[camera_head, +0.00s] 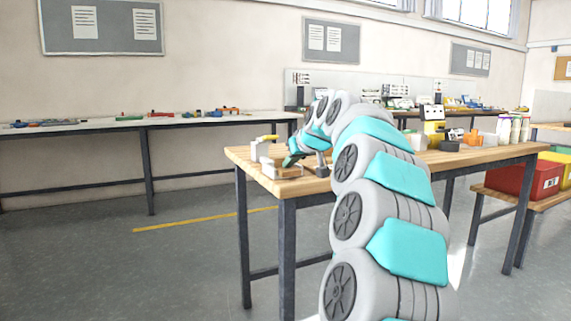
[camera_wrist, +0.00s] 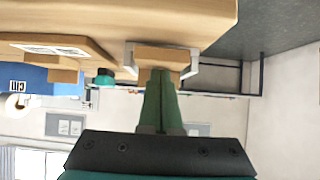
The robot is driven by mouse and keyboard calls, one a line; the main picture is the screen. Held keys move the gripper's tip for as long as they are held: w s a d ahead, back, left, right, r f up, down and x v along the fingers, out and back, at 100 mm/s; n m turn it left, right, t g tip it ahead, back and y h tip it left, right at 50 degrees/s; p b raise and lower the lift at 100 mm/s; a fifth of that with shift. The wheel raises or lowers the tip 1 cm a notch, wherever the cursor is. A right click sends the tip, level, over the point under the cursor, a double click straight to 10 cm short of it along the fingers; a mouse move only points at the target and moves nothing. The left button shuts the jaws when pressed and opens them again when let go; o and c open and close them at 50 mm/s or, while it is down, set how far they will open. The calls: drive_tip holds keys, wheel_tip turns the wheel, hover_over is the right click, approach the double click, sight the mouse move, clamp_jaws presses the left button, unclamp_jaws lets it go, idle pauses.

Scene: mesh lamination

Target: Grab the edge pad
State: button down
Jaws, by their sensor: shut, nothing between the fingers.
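My gripper (camera_wrist: 160,73) shows as two green fingers pressed together, with nothing between them. It also shows in the head view (camera_head: 291,160), low over the left end of the wooden table. At the fingertips in the wrist view is a wood-coloured block (camera_wrist: 165,57) between grey bracket sides (camera_wrist: 130,60). The tips overlap the block in the picture; I cannot tell whether they touch it. I cannot tell for sure which piece is the edge pad. The arm hides part of the table behind it in the head view.
The wooden table (camera_head: 240,153) holds a pale block with a yellow top (camera_head: 262,148) near its left end. A yellow device (camera_head: 433,122) and several white bottles (camera_head: 504,128) stand further right. A red crate (camera_head: 522,177) is on a lower bench. A teal round part (camera_wrist: 104,77) shows near the bracket.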

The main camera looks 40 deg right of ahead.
sight(292, 175)
drive_tip(key=s, duration=0.1)
drive_tip(key=s+b, duration=0.1)
drive_tip(key=s, duration=0.1)
drive_tip(key=s+a, duration=0.1)
drive_tip(key=s, duration=0.1)
drive_tip(key=shift+a+f, duration=0.1)
drive_tip(key=shift+f, duration=0.3)
drive_tip(key=shift+s+r, duration=0.1)
drive_tip(key=shift+s, duration=0.05)
drive_tip(key=shift+r, duration=0.2)
drive_tip(key=shift+a+r, duration=0.1)
drive_tip(key=shift+r, duration=0.7)
